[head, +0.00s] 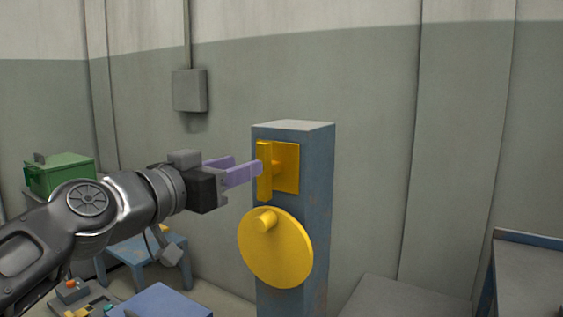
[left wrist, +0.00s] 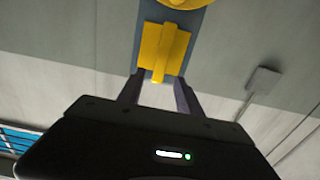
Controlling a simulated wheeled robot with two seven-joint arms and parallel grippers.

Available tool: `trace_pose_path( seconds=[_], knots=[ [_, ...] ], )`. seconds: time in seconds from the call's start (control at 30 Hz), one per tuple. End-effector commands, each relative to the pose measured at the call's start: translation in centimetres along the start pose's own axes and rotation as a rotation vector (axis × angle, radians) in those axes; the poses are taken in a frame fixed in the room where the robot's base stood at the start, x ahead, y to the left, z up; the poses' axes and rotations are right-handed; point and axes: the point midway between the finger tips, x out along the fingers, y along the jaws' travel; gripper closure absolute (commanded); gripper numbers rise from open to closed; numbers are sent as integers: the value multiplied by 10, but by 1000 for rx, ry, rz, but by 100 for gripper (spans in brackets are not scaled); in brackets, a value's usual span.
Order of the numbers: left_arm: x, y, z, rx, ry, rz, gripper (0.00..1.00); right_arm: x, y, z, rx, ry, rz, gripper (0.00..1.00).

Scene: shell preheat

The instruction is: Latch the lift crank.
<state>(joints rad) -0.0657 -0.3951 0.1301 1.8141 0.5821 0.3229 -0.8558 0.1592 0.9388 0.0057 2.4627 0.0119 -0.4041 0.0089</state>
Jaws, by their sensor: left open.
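A blue post (head: 318,215) carries a yellow latch plate (head: 288,165) near its top, with an upright yellow bar handle (head: 263,172) standing out from it. Below is the lift crank, a yellow disc (head: 280,255) with a short peg (head: 265,219) near its upper edge. My left gripper (head: 246,168) is open, its purple fingers level with the handle. In the left wrist view the handle (left wrist: 161,62) lies ahead, lined up between the fingertips (left wrist: 158,82). I cannot tell whether a finger touches it. The disc's edge (left wrist: 185,2) shows at the top there. My right gripper is out of view.
A grey wall box (head: 189,90) hangs behind my left arm. A green case (head: 60,174) stands at the far left, and a blue stool (head: 140,250) is behind the arm. A blue-edged table (head: 530,242) is at the right. The air right of the post is clear.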

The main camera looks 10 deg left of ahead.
Motion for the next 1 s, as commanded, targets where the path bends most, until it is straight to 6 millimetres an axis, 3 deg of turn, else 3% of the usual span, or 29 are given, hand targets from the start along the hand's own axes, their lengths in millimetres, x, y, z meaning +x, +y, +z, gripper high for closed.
trace_pose_path(
  seconds=[0.47, 1.0],
  knots=[
    [2, 0, -2, 2, 4, 0, 58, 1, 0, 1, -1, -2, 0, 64],
    [70, 0, -2, 1, 2, 0, 58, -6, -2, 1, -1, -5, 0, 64]
  ],
)
